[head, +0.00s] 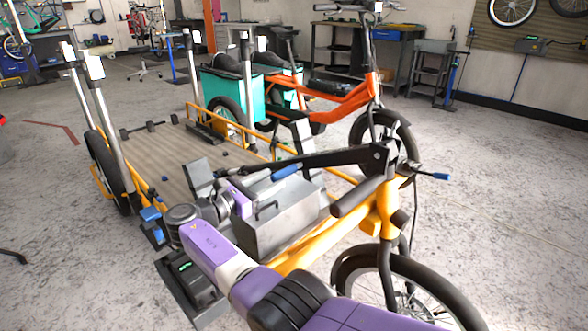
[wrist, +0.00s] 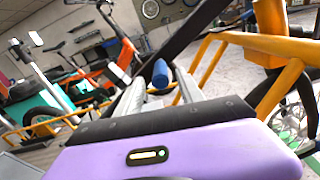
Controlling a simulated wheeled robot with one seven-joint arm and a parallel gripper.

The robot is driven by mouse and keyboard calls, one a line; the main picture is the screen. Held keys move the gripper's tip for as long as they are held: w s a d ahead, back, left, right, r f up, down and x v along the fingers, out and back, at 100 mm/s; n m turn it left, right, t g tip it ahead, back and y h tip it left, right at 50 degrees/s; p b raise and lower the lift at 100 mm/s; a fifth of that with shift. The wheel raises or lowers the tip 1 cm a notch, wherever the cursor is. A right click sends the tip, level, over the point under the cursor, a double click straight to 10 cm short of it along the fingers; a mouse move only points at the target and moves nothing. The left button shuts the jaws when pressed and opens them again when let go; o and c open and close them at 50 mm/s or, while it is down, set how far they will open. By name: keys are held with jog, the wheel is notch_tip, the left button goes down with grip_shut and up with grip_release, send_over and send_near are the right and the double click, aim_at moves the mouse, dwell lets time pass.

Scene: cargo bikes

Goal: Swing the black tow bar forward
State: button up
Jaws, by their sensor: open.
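The black tow bar (head: 325,158) runs from a black bracket at the front of the yellow-framed cargo bike leftward over a grey metal box. A blue grip (head: 287,172) shows at the bar. In the wrist view the black bar (wrist: 192,32) slants down from the top, and the blue grip (wrist: 160,74) appears between my fingertips. My gripper (head: 252,185) is open, just left of the blue grip; its fingers are partly hidden in the head view. In the wrist view my two grey fingers (wrist: 160,84) stand apart. I cannot tell whether they touch the grip.
The yellow frame (head: 315,240) and front wheel (head: 405,285) stand close on the right. The grey box (head: 275,215) lies just below my gripper. The flat cargo deck (head: 165,160) is behind. An orange bike (head: 335,100) with teal boxes stands beyond.

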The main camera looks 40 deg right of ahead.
aim_at(296, 167)
jog(key=d+b, duration=0.2)
jog(key=d, duration=0.4)
jog(key=shift+f, duration=0.1)
jog(key=shift+w+d, duration=0.1)
jog(key=shift+d, duration=0.45)
grip_shut()
dwell(0.9)
